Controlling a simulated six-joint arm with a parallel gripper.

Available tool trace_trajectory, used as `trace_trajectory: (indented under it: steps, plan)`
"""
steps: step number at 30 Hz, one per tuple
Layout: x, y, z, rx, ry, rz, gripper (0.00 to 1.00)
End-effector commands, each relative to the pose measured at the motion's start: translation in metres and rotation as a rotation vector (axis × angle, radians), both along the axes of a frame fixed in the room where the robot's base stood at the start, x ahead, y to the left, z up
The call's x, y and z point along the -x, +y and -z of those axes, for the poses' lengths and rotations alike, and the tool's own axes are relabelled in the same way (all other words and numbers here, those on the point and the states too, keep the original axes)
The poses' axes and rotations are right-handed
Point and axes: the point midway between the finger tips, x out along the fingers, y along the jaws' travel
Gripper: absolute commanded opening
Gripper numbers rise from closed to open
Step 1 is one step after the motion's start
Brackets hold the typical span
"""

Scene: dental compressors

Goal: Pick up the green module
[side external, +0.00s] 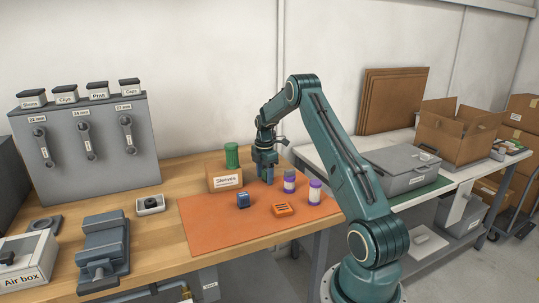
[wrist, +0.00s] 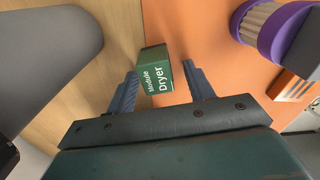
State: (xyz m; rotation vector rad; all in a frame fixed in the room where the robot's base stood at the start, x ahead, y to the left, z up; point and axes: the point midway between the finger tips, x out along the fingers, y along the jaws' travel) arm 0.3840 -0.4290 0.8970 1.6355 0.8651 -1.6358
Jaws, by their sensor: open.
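The green module (wrist: 158,72), a small block with a white "Module Dryer" label, shows in the wrist view by the border of orange mat and bare wood. My gripper (wrist: 160,70) is open, with one finger on each side of the module. I cannot tell whether either finger touches it. In the side view my gripper (side external: 268,180) points down at the back of the mat, right of the Sleeves box. The module cannot be made out there, seemingly hidden by the fingers.
Purple-and-white jars (side external: 315,192) stand close on the right. The Sleeves box (side external: 224,177) with a green cylinder (side external: 231,155) is close on the left. A blue block (side external: 243,201) and an orange block (side external: 283,210) lie on the orange mat (side external: 215,232), whose front is clear.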

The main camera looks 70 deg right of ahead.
Motion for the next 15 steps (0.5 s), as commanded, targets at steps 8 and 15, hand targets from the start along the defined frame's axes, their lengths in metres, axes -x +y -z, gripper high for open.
trace_trajectory:
  steps: [8,15]
  plan:
    - [-0.0001,0.0000,0.0001,0.000,0.000,0.000,0.53]
    - [-0.0001,0.0000,-0.0002,0.001,-0.001,0.000,0.45]
